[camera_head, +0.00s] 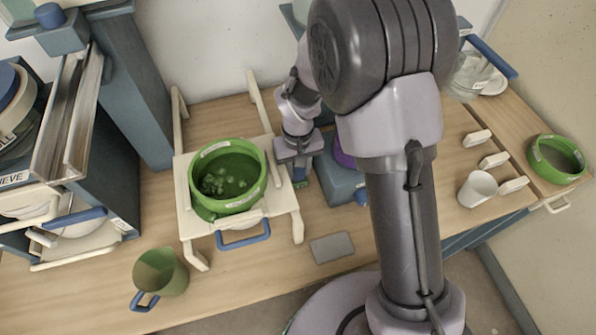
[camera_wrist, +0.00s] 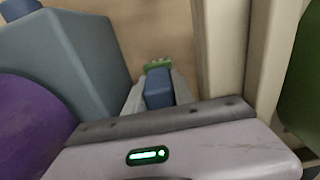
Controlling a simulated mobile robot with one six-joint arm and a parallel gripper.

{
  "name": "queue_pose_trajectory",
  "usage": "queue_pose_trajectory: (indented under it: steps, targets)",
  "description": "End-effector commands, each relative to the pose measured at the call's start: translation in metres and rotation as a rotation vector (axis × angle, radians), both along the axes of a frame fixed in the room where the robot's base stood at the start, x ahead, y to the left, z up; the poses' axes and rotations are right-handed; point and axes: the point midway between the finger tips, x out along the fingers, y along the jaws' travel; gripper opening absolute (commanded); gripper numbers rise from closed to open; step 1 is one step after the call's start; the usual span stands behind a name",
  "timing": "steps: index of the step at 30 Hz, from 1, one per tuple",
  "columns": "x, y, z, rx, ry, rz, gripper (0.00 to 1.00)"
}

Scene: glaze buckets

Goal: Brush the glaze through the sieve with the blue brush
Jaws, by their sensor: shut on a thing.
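My gripper (camera_head: 299,172) points down between the cream stand and a blue-grey block. In the wrist view, my gripper (camera_wrist: 158,90) is shut on the blue brush (camera_wrist: 158,92); its blue handle lies between the fingers and its green end shows past them. The brush is mostly hidden in the head view. Left of the gripper, a green round vessel (camera_head: 200,201) sits on the cream stand (camera_head: 282,199). Lumpy dark green glaze (camera_head: 229,176) lies inside it. I cannot tell the sieve's mesh from the vessel. The gripper is apart from the glaze.
The blue-grey block (camera_head: 338,181) with a purple round thing (camera_head: 342,152) stands close right of the gripper. A green mug (camera_head: 162,271), a grey pad (camera_head: 332,247), a white cup (camera_head: 478,188) and a green bowl (camera_head: 557,160) are on the worktop. A rack labelled SIEVE fills the left.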

Motion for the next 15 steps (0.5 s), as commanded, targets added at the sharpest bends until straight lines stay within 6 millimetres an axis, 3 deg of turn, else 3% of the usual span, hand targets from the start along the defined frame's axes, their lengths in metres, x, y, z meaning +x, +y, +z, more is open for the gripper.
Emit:
queue_pose_trajectory:
  steps: [8,9,10,15]
  targets:
    - [0.0002,0.0000,-0.0013,0.001,-0.002,0.000,0.00]
    - [0.0001,-0.0001,-0.0019,0.001,-0.002,0.000,0.33]
    - [0.0001,-0.0001,-0.0012,0.000,-0.001,0.000,0.38]
    - [0.0001,-0.0001,-0.0008,0.001,-0.002,0.000,0.40]
